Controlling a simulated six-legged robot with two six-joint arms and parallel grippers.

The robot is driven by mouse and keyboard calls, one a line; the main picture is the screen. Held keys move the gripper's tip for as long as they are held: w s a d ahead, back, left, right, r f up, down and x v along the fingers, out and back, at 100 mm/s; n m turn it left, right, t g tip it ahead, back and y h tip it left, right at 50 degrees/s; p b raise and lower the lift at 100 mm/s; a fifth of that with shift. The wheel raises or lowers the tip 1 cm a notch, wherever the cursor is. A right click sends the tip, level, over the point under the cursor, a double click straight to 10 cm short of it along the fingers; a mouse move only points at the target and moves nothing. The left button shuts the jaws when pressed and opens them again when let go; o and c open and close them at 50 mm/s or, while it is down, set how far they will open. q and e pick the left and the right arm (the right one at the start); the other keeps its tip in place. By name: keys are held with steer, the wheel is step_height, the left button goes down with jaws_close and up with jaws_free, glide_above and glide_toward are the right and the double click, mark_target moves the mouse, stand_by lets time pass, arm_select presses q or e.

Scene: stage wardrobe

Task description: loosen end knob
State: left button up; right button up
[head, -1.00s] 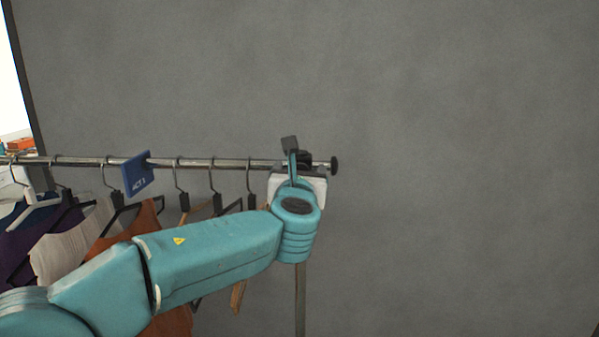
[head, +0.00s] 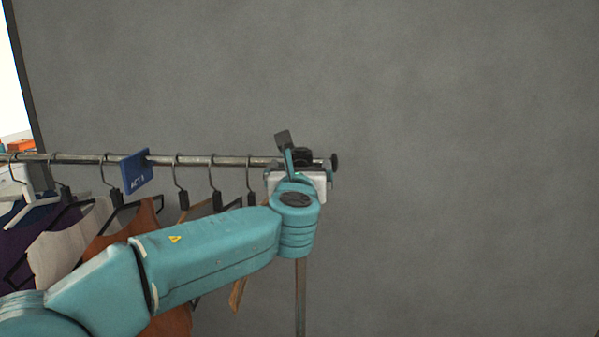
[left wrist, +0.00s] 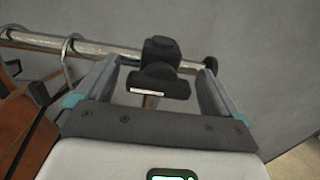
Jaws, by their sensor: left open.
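A black round knob (head: 334,163) caps the right end of the metal rail; it also shows in the left wrist view (left wrist: 210,65), partly behind a finger. Just left of it, a black fitting (head: 302,156) sits on the rail over the upright. In the left wrist view this fitting (left wrist: 160,83) has a wide, T-shaped front with a pale strip. My left gripper (left wrist: 158,76) is open, with one finger on either side of the fitting and a visible gap to each. In the head view my left gripper (head: 305,162) is partly hidden behind its own wrist.
The rail (head: 226,161) runs left with several hangers and garments (head: 110,232) on it. A blue tag (head: 136,171) hangs on the rail. A thin upright (head: 300,300) stands below the rail's end. The space to the right, before the grey wall, is clear.

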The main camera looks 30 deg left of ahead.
arm_select(q)
steer(key=b+v, duration=0.3)
steer(key=v, duration=1.3)
steer(key=shift+s+b, duration=0.2)
steer(key=shift+b, duration=0.2)
